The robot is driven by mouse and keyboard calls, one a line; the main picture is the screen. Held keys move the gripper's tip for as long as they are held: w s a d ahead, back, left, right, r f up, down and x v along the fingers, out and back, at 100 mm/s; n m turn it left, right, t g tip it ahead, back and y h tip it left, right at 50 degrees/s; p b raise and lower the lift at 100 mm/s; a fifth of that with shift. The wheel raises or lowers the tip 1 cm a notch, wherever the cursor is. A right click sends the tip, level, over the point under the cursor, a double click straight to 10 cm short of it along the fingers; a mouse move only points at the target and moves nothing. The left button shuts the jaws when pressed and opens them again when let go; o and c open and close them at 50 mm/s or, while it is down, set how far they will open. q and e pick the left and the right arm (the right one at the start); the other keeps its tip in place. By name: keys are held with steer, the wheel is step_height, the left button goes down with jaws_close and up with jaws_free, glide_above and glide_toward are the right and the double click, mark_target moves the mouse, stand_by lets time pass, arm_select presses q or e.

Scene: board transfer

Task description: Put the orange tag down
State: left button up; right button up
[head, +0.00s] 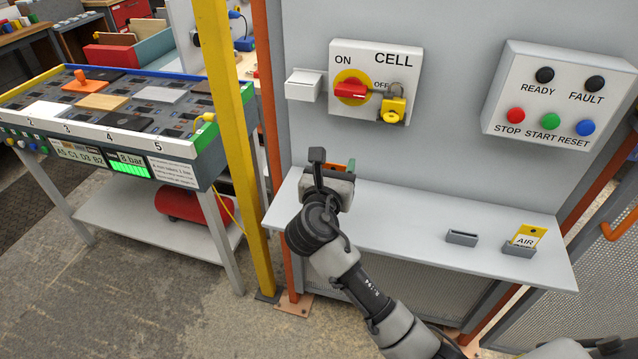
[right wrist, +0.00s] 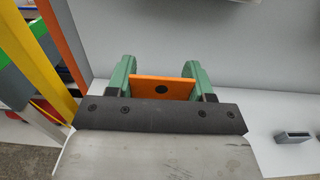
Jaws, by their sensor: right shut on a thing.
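The orange tag (right wrist: 145,90) is a thin flat plate with a dark round spot, held between the two green fingers of my right gripper (right wrist: 163,80) in the right wrist view. In the head view a small piece of the tag (head: 336,167) shows at my right gripper (head: 333,172), at the left part of the pale grey shelf (head: 400,228). The arm hides most of the tag there. I cannot tell whether the tag touches the shelf. My left gripper is not in view.
On the shelf's right stand a small empty grey holder (head: 462,238) and another holder (head: 519,250) with a yellow AIR tag (head: 529,236). The shelf between is clear. A CELL switch panel (head: 405,60) and a button box (head: 560,95) are above. A yellow post (head: 228,130) stands left.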

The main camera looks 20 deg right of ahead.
steer(key=shift+w+a+f, duration=0.55)
steer(key=shift+w+f, duration=0.1)
steer(key=shift+f, duration=0.55)
steer(key=shift+w+a+f, duration=0.55)
steer(key=shift+w+f, duration=0.05)
steer(key=shift+f, duration=0.55)
steer(key=shift+w+a+f, duration=0.55)
steer(key=shift+w+f, duration=0.1)
steer(key=shift+f, duration=0.55)
steer(key=shift+f, duration=0.2)
steer(key=o, duration=0.8)
steer(key=shift+r, duration=0.1)
